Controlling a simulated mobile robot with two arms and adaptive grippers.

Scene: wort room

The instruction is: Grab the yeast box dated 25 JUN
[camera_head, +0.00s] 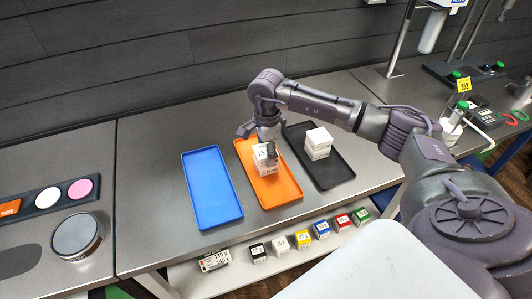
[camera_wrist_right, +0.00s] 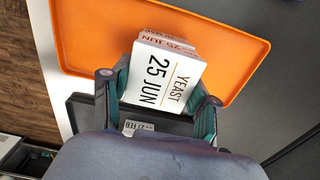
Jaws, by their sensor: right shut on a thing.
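The white yeast box dated 25 JUN (camera_wrist_right: 162,80) is between the fingers of my right gripper (camera_wrist_right: 155,100), its label facing the wrist camera. In the head view my right gripper (camera_head: 268,148) is over the orange tray (camera_head: 285,188), shut on the box (camera_head: 260,156). Another 25 JUN box (camera_wrist_right: 165,40) shows just behind or under the held one in the wrist view. The orange tray also fills the top of the wrist view (camera_wrist_right: 95,35). Whether the held box touches the boxes below is not clear. My left gripper is not in view.
A black tray (camera_head: 340,172) with a stack of white boxes (camera_head: 318,142) is to the right; a 27 FEB label shows there in the wrist view. An empty blue tray (camera_head: 211,187) is to the left. Several small coloured boxes (camera_head: 321,229) stand on the lower shelf.

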